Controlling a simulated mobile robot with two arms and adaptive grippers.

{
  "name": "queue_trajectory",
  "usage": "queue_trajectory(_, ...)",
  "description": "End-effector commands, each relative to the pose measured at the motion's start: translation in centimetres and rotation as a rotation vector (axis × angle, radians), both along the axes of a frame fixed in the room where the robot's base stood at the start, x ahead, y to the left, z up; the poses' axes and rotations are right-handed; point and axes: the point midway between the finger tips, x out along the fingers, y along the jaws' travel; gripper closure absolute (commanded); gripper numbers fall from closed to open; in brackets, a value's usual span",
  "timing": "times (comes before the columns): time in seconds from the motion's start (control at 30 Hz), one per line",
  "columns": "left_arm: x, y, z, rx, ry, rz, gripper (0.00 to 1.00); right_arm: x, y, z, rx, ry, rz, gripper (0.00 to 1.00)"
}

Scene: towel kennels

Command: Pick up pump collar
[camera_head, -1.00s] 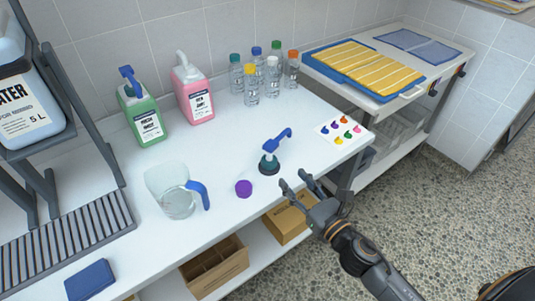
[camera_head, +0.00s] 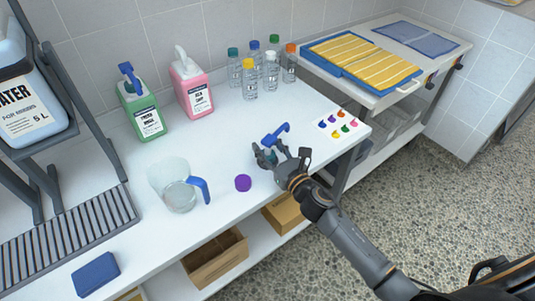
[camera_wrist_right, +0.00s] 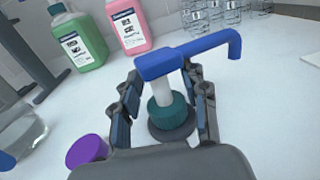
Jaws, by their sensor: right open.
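The pump collar (camera_wrist_right: 168,114) is a teal ring with a blue spout head (camera_wrist_right: 190,54) on a white stem, standing upright on a dark round base (camera_wrist_right: 171,134) on the white table. In the head view the blue head (camera_head: 276,133) shows above my gripper, which hides much of the collar. My right gripper (camera_head: 279,151) is open, with its fingers on either side of the collar; it also shows in the right wrist view (camera_wrist_right: 165,100). I cannot tell whether the fingers touch it. My left gripper is not in view.
A purple cap (camera_head: 243,183) and a clear jug (camera_head: 176,187) with a blue handle stand to the left. Green (camera_head: 143,110) and pink (camera_head: 191,88) pump bottles and several clear bottles (camera_head: 250,79) stand behind. A card with coloured spots (camera_head: 338,125) lies at right.

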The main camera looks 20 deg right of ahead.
Motion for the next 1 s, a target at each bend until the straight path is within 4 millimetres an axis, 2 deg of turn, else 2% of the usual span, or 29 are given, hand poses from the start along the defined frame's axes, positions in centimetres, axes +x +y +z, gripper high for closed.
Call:
queue_trajectory(0.17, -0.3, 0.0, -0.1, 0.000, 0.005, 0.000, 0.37, 0.0, 0.0, 0.0, 0.000, 0.000, 0.000, 0.56)
queue_trajectory(0.3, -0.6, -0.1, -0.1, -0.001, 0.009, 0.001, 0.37, 0.0, 0.0, 0.0, 0.000, 0.000, 0.000, 0.84)
queue_trajectory(0.4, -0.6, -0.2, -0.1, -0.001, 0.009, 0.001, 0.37, 0.0, 0.0, 0.0, 0.000, 0.000, 0.000, 1.00)
queue_trajectory(0.83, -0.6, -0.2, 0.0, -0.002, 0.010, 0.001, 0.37, 0.0, -0.1, 0.2, -0.001, 0.000, -0.001, 1.00)
queue_trajectory(1.0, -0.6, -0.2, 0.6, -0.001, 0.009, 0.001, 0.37, 0.1, -0.1, 1.4, -0.003, -0.003, 0.000, 1.00)
